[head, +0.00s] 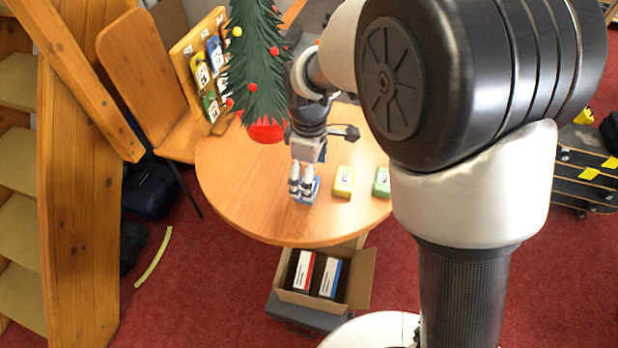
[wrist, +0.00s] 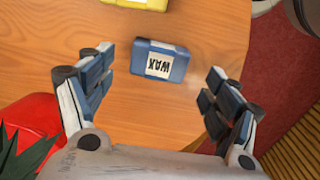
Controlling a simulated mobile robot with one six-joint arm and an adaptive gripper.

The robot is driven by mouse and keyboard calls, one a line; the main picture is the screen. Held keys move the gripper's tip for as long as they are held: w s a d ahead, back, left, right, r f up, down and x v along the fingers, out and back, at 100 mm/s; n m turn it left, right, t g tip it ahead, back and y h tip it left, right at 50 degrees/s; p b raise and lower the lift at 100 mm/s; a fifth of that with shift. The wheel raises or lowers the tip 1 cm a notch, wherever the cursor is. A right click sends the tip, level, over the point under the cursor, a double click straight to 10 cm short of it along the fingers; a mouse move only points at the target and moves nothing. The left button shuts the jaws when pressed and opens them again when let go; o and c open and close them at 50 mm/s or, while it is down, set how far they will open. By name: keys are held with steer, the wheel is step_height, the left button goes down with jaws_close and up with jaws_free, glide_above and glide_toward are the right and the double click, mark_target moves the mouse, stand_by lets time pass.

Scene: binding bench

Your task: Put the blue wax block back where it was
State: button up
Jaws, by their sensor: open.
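The blue wax block (wrist: 176,69) lies flat on the round wooden table, its white WAX label facing up, upside down in the wrist view. In the head view the blue wax block (head: 312,188) is partly hidden by my gripper (head: 301,188), which points down over it near the table's front edge. In the wrist view my gripper (wrist: 160,82) is open, one finger on each side of the block with gaps on both sides. No finger visibly touches it.
A yellow block (head: 343,181) and a green block (head: 382,181) lie to the right on the table (head: 260,210). A small tree in a red pot (head: 266,131) stands behind. A rack (head: 205,65) holds several coloured items. An open carton (head: 360,280) stands below the table.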

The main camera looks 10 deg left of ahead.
step_height(320, 180, up, 8)
steer(key=p, duration=0.2)
steer(key=s+d+r+m+t, duration=0.2)
steer(key=s+d+r+m, duration=0.5)
steer(key=d+r, duration=0.4)
steer(key=s+d+m+t, duration=0.2)
steer(key=s+d+m, duration=0.7)
steer(key=s, duration=0.3)
steer(key=shift+s+d+t, duration=0.15)
steer(key=shift+d+t, duration=0.15)
steer(key=shift+d, duration=0.2)
steer(key=shift+f, duration=0.1)
